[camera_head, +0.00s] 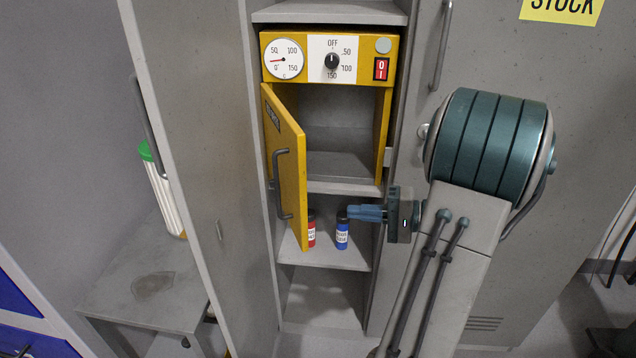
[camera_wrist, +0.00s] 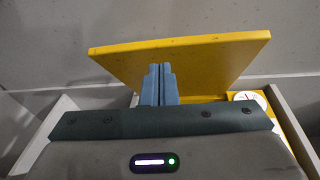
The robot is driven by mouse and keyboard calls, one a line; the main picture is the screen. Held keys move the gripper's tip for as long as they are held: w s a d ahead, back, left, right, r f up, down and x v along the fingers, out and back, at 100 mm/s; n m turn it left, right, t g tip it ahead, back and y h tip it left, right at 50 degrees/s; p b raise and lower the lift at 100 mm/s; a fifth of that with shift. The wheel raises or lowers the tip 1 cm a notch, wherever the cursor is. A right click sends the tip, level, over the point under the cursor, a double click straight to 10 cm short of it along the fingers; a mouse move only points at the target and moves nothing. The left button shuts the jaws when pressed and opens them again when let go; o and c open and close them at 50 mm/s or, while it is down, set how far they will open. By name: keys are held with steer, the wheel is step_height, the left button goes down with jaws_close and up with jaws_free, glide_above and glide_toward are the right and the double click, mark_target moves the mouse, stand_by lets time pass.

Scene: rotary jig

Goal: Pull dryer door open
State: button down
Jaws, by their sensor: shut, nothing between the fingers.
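The yellow dryer (camera_head: 323,60) sits in a tall grey cabinet, with its dial and knob panel on top. Its yellow door (camera_head: 288,165) is hinged on the left and stands well open, swung toward me, with a grey bar handle (camera_head: 279,185) on its outer face. The inside of the dryer shows empty. My gripper (camera_head: 352,212) is to the right of the door, apart from it in the head view, with its fingers together and empty. In the wrist view the closed fingers (camera_wrist: 159,85) point toward the yellow door (camera_wrist: 180,62); I cannot tell there whether they touch it.
A red bottle (camera_head: 311,230) and a blue bottle (camera_head: 342,233) stand on the shelf below the dryer, close to my fingers. The grey cabinet door (camera_head: 195,120) stands open on the left. A grey bench (camera_head: 150,285) is farther left.

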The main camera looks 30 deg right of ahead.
steer(key=d+r+m+t+h, duration=0.1)
steer(key=d+t, duration=0.1)
steer(key=d, duration=0.3)
steer(key=s+a+p+x, duration=0.1)
steer(key=a+p+x, duration=0.1)
steer(key=x, duration=1)
steer(key=shift+s+a+r+t+p, duration=0.2)
steer(key=shift+r+t+p, duration=0.2)
steer(key=shift+p, duration=0.4)
